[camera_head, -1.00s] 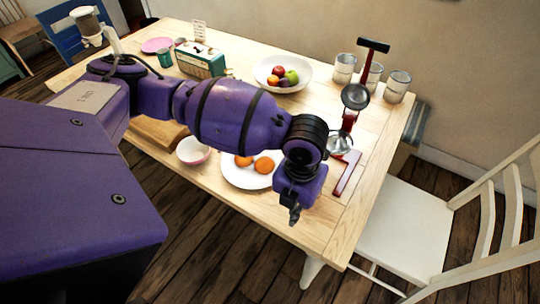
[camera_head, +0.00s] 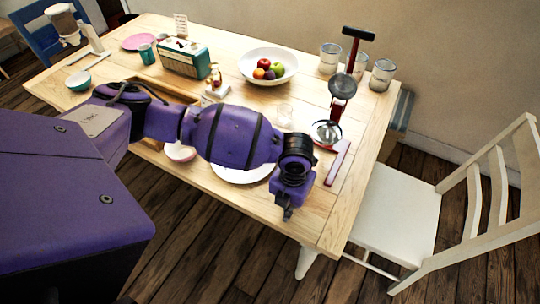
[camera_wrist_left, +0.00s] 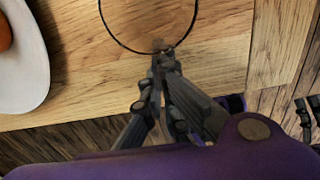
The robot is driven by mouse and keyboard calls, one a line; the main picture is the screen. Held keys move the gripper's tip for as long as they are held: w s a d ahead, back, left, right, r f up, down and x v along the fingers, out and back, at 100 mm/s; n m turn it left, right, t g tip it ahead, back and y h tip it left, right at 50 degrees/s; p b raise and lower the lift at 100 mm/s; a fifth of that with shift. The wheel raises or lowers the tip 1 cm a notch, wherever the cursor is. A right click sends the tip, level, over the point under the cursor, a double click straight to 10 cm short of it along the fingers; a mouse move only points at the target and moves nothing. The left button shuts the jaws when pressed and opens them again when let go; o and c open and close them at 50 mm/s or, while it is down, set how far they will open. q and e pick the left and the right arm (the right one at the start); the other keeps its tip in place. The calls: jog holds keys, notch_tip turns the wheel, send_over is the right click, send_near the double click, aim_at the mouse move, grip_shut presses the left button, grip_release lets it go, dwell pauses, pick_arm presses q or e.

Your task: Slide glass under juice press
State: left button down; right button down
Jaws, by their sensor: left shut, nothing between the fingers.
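The juice press (camera_head: 338,107) has a red column, a dark top handle and a cup. It stands near the table's right end, with a shiny round part low down. A faint clear shape (camera_head: 285,113), perhaps the glass, stands left of the press. My left gripper (camera_head: 287,214) points down near the table's front edge, in front of the press and apart from it. In the left wrist view its fingers (camera_wrist_left: 157,48) are shut and empty. A thin dark ring (camera_wrist_left: 113,39) lies just beyond the fingertips; I cannot tell whether it is a glass rim. My right gripper is out of view.
A white plate (camera_head: 232,174) is partly behind my left arm. Its edge and an orange fruit show in the wrist view. A white chair (camera_head: 400,220) is at the right.

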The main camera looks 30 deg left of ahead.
pick_arm(q)
jog(key=shift+w+r, duration=0.15)
jog(key=shift+w, duration=0.15)
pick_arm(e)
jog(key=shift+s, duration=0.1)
